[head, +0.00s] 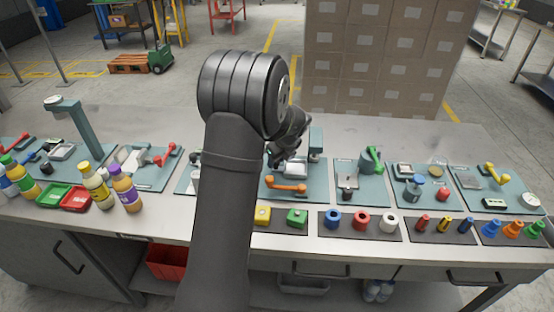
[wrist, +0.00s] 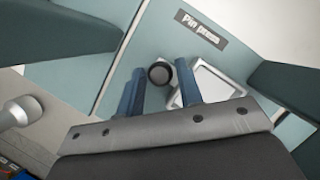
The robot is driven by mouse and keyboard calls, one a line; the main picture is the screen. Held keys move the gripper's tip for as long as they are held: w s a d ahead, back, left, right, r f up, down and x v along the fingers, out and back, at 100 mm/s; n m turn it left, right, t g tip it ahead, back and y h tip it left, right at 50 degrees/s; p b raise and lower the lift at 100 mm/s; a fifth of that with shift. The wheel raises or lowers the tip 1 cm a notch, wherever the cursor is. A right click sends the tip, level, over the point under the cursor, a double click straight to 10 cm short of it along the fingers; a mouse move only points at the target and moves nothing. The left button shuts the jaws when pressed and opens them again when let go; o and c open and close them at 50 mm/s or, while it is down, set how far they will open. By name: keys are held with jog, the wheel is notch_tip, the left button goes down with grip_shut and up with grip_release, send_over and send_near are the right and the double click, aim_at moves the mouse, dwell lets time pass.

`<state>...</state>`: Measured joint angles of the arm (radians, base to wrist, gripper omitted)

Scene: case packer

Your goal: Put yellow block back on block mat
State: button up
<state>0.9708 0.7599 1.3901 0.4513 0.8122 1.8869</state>
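The yellow block (head: 262,215) sits on the dark block mat (head: 279,228) at the front of the bench, close to my arm. A green block (head: 297,217) stands to its right on the same mat. My arm hides the mat's left part. My gripper (head: 284,158) is behind the mat, over the teal station with the orange lever. In the wrist view its two blue fingers (wrist: 160,72) are apart with nothing held between them. A dark round part (wrist: 160,73) shows beyond them on the station. The yellow block is out of the wrist view.
The orange lever (head: 287,185) lies between my gripper and the mat. A plate labelled "Pin press" (wrist: 201,29) shows in the wrist view. To the right are a mat of rings (head: 361,220) and a green-handled station (head: 371,160). Bottles (head: 125,188) and trays (head: 75,199) stand left.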

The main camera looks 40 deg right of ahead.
grip_shut()
jog(key=shift+w+a, duration=1.05)
jog(key=shift+a, duration=0.1)
grip_release()
jog(key=shift+r, duration=0.15)
jog(key=v, duration=1.7)
